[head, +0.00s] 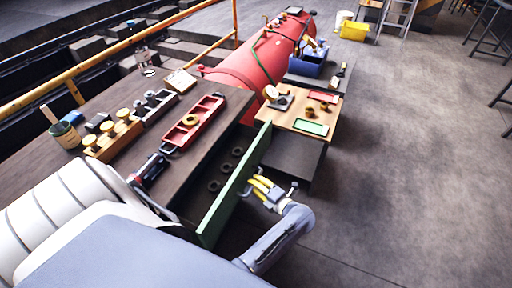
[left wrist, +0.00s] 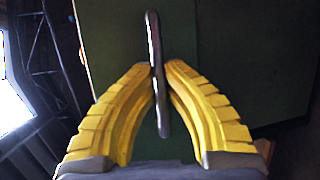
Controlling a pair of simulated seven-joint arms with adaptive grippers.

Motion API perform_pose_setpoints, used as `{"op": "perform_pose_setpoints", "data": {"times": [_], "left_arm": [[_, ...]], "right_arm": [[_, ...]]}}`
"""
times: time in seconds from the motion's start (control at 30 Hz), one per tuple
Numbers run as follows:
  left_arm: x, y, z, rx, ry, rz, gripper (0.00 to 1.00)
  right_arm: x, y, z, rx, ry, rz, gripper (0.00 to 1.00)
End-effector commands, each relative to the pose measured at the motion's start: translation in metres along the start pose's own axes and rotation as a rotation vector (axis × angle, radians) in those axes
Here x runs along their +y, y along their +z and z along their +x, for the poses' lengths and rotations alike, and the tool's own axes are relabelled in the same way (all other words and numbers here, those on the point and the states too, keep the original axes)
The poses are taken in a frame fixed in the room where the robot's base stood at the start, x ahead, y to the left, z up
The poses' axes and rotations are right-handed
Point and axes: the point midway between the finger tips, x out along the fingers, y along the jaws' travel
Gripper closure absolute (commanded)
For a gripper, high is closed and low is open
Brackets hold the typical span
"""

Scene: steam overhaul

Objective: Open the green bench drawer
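The green bench drawer (head: 228,195) stands pulled out from the dark wooden bench (head: 190,165), with a gap behind its front. Several dark rings show inside it. My left gripper (head: 254,186), with yellow fingers, is at the outer face of the drawer front. In the left wrist view, the metal bar handle (left wrist: 155,40) runs between the yellow fingertips (left wrist: 159,66), against the green front. The fingers are drawn in close around it, and the gripper looks shut on the handle. My right gripper is not in view.
A small wooden table (head: 288,117) with green and red pieces stands beyond the drawer.

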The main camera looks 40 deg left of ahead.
Motion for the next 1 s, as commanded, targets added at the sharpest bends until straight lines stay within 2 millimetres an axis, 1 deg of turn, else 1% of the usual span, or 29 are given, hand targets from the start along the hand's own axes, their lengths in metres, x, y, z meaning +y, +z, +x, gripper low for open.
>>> {"op": "perform_pose_setpoints", "data": {"times": [0.37, 0.4, 0.53, 0.6, 0.87, 1.0], "left_arm": [[0.0, 0.001, 0.0, 0.0, 0.0, 0.001, 1.0], [0.0, 0.001, 0.0, 0.0, 0.0, 0.0, 0.86], [0.0, 0.001, 0.0, 0.001, 0.0, 0.0, 0.71], [0.0, 0.0, 0.0, 0.001, 0.001, 0.0, 0.66], [0.0, 0.0, -0.001, 0.002, 0.001, -0.001, 0.66], [0.0, 0.0, -0.01, 0.002, 0.0, 0.0, 0.66]], "right_arm": [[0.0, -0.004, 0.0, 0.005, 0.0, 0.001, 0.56], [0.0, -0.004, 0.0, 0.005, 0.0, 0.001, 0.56], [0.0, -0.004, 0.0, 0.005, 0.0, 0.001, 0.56], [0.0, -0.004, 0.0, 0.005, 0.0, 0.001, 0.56], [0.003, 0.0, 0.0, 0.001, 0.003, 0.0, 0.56], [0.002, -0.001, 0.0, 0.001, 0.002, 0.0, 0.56]]}}
